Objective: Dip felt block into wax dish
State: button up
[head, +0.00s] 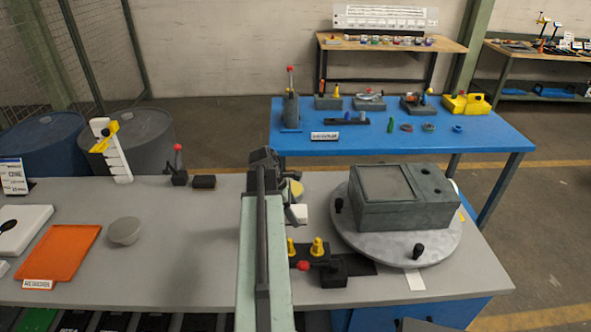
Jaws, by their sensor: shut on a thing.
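My gripper (293,208) is partly hidden behind my arm, near the middle of the grey bench. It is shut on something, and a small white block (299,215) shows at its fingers. This looks like the felt block, though its lower part and any contact with the bench are hard to tell. A round, pale yellow thing (296,188) shows just behind the gripper, partly covered by it. It may be the wax dish. The block appears nearer to me than this yellow thing, and I cannot tell whether they touch.
A grey box (400,197) sits on a round turntable (372,247) right of the gripper. A black fixture (331,271) with yellow and red knobs stands in front. An orange tray (60,252) and grey round bowl (125,231) lie left. Bench between bowl and arm is clear.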

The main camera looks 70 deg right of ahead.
jog(key=shift+w, duration=0.25)
jog(key=w+d, duration=0.5)
jog(key=d, duration=0.6)
jog(key=w+d, duration=0.4)
jog(key=d, duration=0.7)
notch_tip(320, 180, down, 6)
jog(key=b, duration=0.6)
jog(key=shift+d+f, duration=0.1)
jog(key=shift+d, duration=0.05)
jog(key=shift+f+b, duration=0.5)
jog(key=shift+b, duration=0.1)
notch_tip(320, 180, up, 7)
jog(key=p, duration=0.7)
